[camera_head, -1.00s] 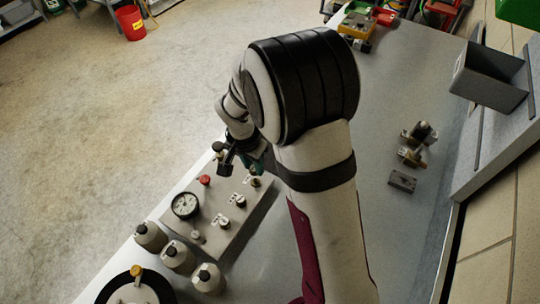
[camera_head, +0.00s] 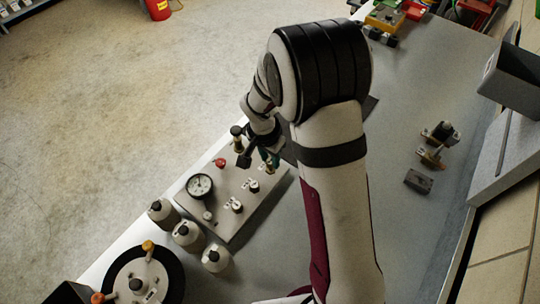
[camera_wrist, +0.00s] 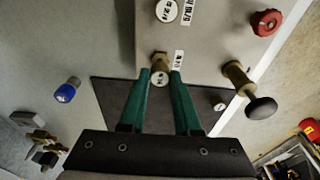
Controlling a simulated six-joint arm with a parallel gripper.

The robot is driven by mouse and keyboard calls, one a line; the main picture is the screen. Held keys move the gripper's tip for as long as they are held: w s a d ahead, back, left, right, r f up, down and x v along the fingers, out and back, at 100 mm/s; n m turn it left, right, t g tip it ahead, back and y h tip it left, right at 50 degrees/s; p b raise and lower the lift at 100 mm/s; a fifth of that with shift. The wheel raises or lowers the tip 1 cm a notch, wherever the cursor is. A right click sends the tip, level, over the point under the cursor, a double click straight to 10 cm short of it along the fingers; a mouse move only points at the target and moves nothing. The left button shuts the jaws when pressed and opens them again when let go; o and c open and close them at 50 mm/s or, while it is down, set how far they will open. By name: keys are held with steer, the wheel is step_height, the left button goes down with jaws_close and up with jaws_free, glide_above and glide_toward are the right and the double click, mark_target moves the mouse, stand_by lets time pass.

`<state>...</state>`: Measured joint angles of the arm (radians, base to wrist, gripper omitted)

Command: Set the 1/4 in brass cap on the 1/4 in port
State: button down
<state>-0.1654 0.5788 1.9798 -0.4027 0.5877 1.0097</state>
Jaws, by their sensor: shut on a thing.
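My gripper (camera_wrist: 160,74) has teal fingers shut on the brass cap (camera_wrist: 160,61), which has a white labelled end disc. In the head view my gripper (camera_head: 266,159) is over the far end of the grey panel (camera_head: 228,230), with brass (camera_head: 269,168) showing just below the fingertips. The cap is close to a printed label on the panel. The 1/4 in port is not clearly visible beneath the cap and fingers. I cannot tell whether the cap touches it or is seated. The label text is too small to read surely.
White-topped fittings (camera_head: 236,207) line the panel beside a gauge (camera_head: 200,186). A red knob (camera_wrist: 267,22) and a brass valve with a black knob (camera_wrist: 261,107) stand near the gripper. Several bottles (camera_head: 187,236) stand in front.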

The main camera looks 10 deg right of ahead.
mark_target(270, 161)
steer(key=shift+f, duration=0.45)
steer(key=shift+f, duration=0.4)
steer(key=shift+c, duration=0.7)
jaws_free()
steer(key=shift+r, duration=3.55)
